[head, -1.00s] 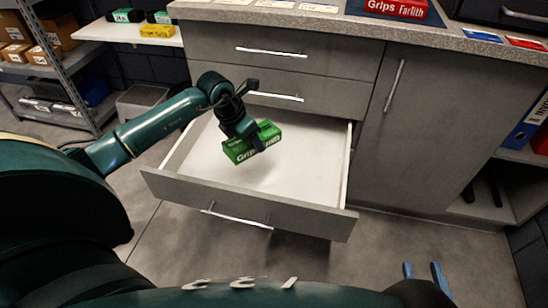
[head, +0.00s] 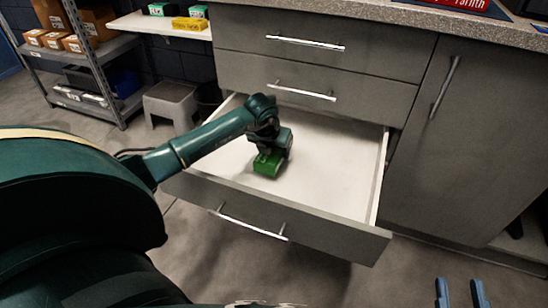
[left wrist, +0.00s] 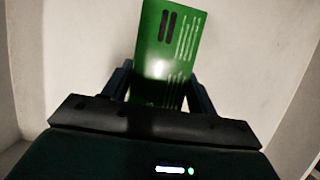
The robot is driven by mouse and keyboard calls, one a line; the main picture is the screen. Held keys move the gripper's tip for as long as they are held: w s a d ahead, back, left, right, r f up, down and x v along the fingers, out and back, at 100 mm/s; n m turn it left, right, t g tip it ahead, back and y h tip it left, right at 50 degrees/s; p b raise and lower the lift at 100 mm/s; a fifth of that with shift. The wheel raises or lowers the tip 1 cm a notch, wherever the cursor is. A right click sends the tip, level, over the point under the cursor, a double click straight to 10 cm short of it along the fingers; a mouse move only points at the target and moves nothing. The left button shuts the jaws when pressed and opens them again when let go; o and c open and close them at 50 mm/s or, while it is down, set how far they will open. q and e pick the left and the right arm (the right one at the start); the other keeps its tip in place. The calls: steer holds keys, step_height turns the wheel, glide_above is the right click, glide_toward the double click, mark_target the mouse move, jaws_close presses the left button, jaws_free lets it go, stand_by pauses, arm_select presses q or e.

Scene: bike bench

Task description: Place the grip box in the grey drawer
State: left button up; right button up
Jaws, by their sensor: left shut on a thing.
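The green grip box (head: 268,163) is low inside the open bottom drawer in the head view. My left gripper (head: 271,154) is shut on it, and its fingers stand on either side of the box in the left wrist view (left wrist: 160,60). Whether the box touches the drawer floor is hard to tell. The grey drawer (head: 325,175) is pulled out, with a white, otherwise empty interior. My right gripper (head: 461,293) shows at the bottom right of the head view with two blue fingers apart and nothing between them.
Two shut drawers (head: 310,72) sit above the open one, and a shut cabinet door (head: 430,150) is to its right. A grey stool (head: 172,104) and a metal shelf with cardboard boxes (head: 92,60) stand at the left. The drawer's right half is free.

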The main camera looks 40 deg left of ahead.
arm_select(q)
step_height(320, 180, down, 2)
steer(key=shift+f, duration=0.25)
arm_select(e)
steer(key=shift+a, duration=0.1)
arm_select(q)
steer(key=o, duration=1)
steer(key=shift+o, duration=0.2)
steer(key=shift+r, duration=0.1)
steer(key=shift+s+r, duration=0.1)
steer(key=shift+r, duration=0.2)
steer(key=p+v, duration=0.2)
steer(key=v, duration=0.3)
steer(key=p+v, duration=0.1)
steer(key=v, duration=0.4)
steer(key=shift+s+r+p, duration=0.1)
steer(key=shift+r+p, duration=0.15)
steer(key=shift+p, duration=0.15)
steer(key=shift+s+d+r, duration=0.1)
steer(key=shift+s+r, duration=0.1)
steer(key=shift+r, duration=0.15)
arm_select(e)
steer(key=shift+d+g+h, duration=0.5)
steer(key=shift+d+h, duration=0.1)
